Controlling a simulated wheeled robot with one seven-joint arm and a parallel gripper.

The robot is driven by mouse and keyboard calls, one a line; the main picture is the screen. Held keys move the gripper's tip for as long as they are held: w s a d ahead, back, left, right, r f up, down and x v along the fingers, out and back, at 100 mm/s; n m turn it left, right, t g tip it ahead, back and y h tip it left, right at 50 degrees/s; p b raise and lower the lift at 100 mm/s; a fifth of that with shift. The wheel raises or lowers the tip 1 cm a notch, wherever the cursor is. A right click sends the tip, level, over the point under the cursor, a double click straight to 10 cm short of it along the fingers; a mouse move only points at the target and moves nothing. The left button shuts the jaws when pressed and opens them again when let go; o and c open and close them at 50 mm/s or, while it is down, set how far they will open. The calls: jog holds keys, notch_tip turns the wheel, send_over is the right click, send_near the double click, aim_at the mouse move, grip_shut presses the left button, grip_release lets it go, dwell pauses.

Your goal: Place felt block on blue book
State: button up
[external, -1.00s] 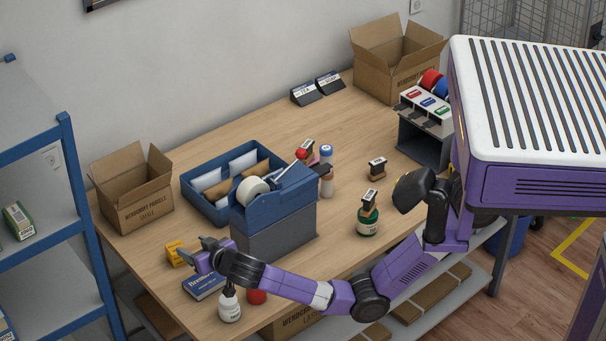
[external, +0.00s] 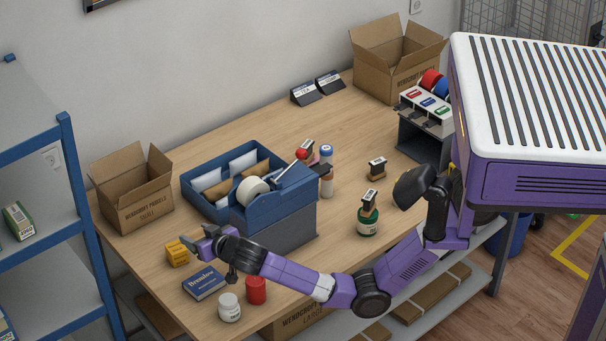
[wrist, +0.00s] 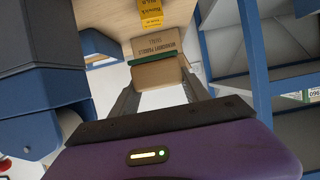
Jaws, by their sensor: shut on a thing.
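My gripper (wrist: 158,82) is shut on the felt block (wrist: 157,74), a tan block with a green layer along its far edge, between the two fingertips in the wrist view. In the external view my gripper (external: 190,243) is raised above the left part of the table, near the yellow box. The block cannot be made out clearly there. The blue book (external: 206,283) lies flat near the table's front left edge, below and in front of my gripper. Its visible cover is bare.
A yellow box (external: 177,253) stands behind the book. A white jar (external: 230,308) and a red jar (external: 256,290) stand to its right, under my arm. An open carton (external: 135,195) is behind, and a blue-topped dispenser (external: 275,215) stands to the right. A blue shelf (external: 67,170) is at left.

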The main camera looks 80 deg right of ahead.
aim_at(204, 280)
notch_tip(204, 280, down, 13)
jog(key=shift+r+p, duration=0.1)
jog(key=shift+p, duration=0.3)
jog(key=shift+f, duration=0.2)
jog(key=o, duration=1.5)
jog(key=shift+r, duration=0.1)
jog(key=shift+r, duration=0.2)
jog(key=b+v, duration=0.1)
jog(key=v, duration=1.1)
jog(key=shift+f, duration=0.2)
